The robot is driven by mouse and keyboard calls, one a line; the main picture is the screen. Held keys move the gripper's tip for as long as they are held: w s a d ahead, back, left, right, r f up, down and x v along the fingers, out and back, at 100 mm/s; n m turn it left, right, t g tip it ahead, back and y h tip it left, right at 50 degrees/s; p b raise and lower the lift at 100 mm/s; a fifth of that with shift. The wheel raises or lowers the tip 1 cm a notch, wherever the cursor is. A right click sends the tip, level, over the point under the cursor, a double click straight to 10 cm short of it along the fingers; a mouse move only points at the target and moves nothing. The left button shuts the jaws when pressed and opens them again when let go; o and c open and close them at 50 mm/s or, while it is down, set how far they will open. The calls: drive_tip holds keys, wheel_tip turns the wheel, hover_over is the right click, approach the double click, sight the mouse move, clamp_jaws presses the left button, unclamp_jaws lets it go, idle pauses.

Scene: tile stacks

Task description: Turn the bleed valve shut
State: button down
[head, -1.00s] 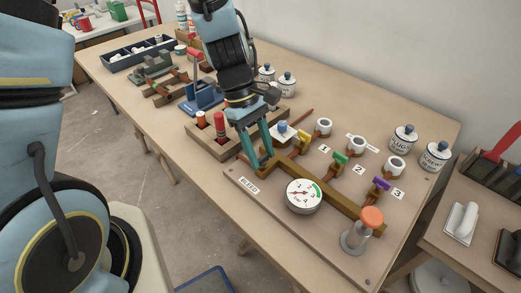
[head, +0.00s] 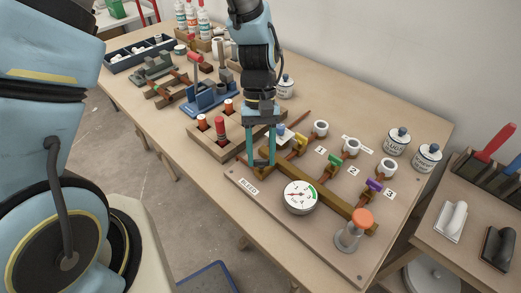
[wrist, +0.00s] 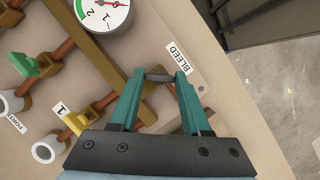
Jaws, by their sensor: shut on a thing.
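My gripper (head: 260,164) is at the left end of the brass pipe (head: 325,196) on the board, beside the BLEED label (head: 248,186). In the wrist view my gripper (wrist: 159,75) has its teal fingers on either side of a dark grey valve handle (wrist: 158,77), shut on it. The handle lies crosswise between the fingertips; in the head view the fingers hide it. A round pressure gauge (head: 300,196) with a green band stands on the pipe; its edge also shows in the wrist view (wrist: 100,12).
A yellow valve (head: 299,143), a green valve (head: 336,159) and a purple valve (head: 374,186) sit on branch pipes to the right. An orange-topped post (head: 361,221) stands at the board's front. A wooden holder (head: 207,146) with red-topped items is close left of my gripper.

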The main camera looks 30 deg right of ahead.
drive_tip(key=m+t+y, duration=0.1)
drive_tip(key=m, duration=0.3)
drive_tip(key=shift+d+m, duration=0.15)
drive_tip(key=shift+m, duration=0.15)
drive_tip(key=m+t, duration=0.1)
drive_tip(key=m, duration=0.1)
drive_tip(key=m+y, duration=0.1)
drive_tip(key=m, duration=0.1)
drive_tip(key=shift+s+m+t, duration=0.15)
drive_tip(key=shift+m+t, duration=0.15)
drive_tip(key=shift+t, duration=0.1)
drive_tip(key=shift+c, duration=1.8)
unclamp_jaws()
drive_tip(key=b+v, duration=0.2)
drive_tip(key=v, duration=0.9)
drive_tip(key=shift+d+f, duration=0.1)
